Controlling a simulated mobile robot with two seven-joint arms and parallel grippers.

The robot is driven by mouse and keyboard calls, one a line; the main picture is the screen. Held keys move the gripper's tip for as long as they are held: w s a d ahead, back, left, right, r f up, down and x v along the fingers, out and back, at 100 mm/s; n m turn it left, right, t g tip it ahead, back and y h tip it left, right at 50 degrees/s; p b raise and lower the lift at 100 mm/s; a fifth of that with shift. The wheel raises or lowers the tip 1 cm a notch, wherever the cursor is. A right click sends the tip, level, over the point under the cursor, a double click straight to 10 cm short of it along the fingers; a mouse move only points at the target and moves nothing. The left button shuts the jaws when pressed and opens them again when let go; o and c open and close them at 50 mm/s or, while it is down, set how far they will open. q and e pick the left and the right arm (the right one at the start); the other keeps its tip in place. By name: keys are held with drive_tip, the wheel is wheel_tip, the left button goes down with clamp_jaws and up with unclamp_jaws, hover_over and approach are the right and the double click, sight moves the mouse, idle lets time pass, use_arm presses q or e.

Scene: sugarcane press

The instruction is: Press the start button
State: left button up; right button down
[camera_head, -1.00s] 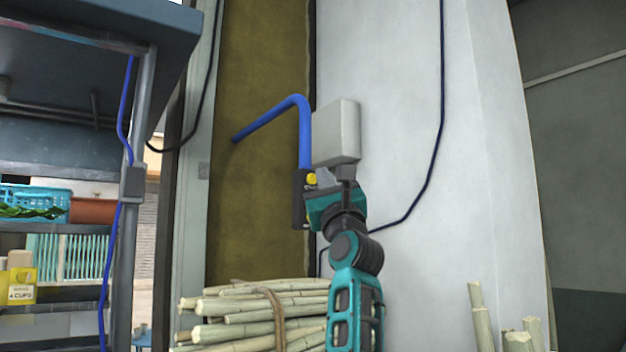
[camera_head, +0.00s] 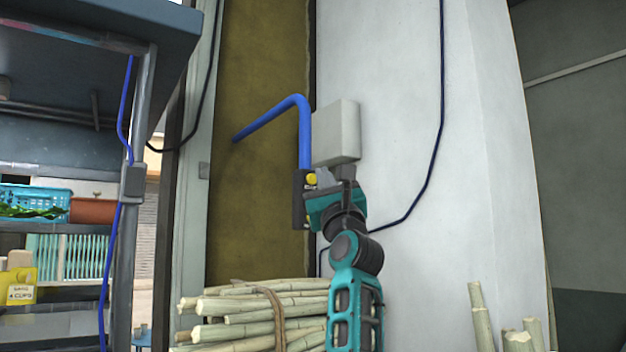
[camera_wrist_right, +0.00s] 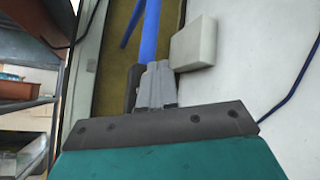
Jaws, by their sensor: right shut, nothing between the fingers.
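A dark switch box (camera_head: 298,200) hangs at the lower end of a blue pipe, with a round yellow button (camera_head: 312,179) on its right side. In the right wrist view the box (camera_wrist_right: 131,88) shows partly behind my fingers, and the button is hidden there. My right gripper (camera_head: 325,178) is shut and empty, its fingertips close to the right of the button. I cannot tell whether they touch it. The shut fingers also show in the wrist view (camera_wrist_right: 158,75). My left gripper is not in view.
A pale box (camera_head: 337,133) is fixed to the white wall just above my right gripper. A tied bundle of cane (camera_head: 250,315) lies below. A dark cable (camera_head: 440,120) runs down the wall. A metal shelf frame (camera_head: 126,240) stands at the left.

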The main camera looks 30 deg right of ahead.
drive_tip(key=shift+w, duration=0.15)
idle(0.4)
drive_tip(key=shift+w, duration=0.3)
drive_tip(key=shift+w+a, duration=0.1)
drive_tip(key=shift+w, duration=0.35)
idle(0.9)
drive_tip(key=shift+s, duration=0.85)
drive_tip(key=shift+s+d+b, duration=0.15)
drive_tip(key=shift+s+b, duration=0.1)
drive_tip(key=shift+s, duration=1)
drive_tip(key=shift+s+d+b, duration=0.1)
drive_tip(key=shift+s+b, duration=0.15)
drive_tip(key=shift+s, duration=1)
